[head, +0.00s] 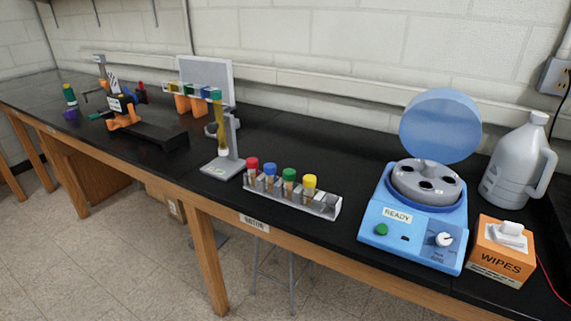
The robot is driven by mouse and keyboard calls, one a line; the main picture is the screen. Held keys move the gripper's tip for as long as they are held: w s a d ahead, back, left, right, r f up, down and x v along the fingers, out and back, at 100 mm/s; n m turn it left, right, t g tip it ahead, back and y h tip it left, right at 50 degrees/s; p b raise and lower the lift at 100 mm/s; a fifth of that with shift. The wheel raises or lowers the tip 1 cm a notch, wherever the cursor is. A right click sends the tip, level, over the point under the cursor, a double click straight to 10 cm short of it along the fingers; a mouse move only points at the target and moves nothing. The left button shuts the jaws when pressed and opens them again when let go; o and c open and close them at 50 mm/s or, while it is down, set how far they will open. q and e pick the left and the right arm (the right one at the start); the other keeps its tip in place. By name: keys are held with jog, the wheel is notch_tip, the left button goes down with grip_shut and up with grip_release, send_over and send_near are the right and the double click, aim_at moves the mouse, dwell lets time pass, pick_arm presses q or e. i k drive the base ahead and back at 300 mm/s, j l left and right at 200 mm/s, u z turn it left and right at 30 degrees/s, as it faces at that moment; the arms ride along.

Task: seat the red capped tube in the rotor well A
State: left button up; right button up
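The red capped tube (252,166) stands upright at the left end of a grey rack (290,199) near the bench's front edge. To its right in the same rack stand a blue capped tube (270,175), a green capped tube (288,181) and a yellow capped tube (309,187). The blue centrifuge (412,220) is to the right with its lid (440,126) raised. Its grey rotor (428,182) shows dark open wells; I cannot read which is well A. Neither of my grippers is in view.
A stand with a tall yellow tube (222,125) is behind the rack to the left. An orange wipes box (500,252) and a grey jug (515,165) are right of the centrifuge. Bare black bench lies between rack and centrifuge.

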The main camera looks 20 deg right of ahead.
aim_at(426, 183)
jog(key=i+j+z, duration=0.25)
jog(key=z, duration=0.2)
jog(key=i+j+z, duration=0.15)
jog(key=j+z, duration=0.35)
jog(key=i+j+z, duration=0.1)
jog(key=j+z, duration=0.35)
jog(key=j, duration=0.25)
jog(key=i, duration=0.05)
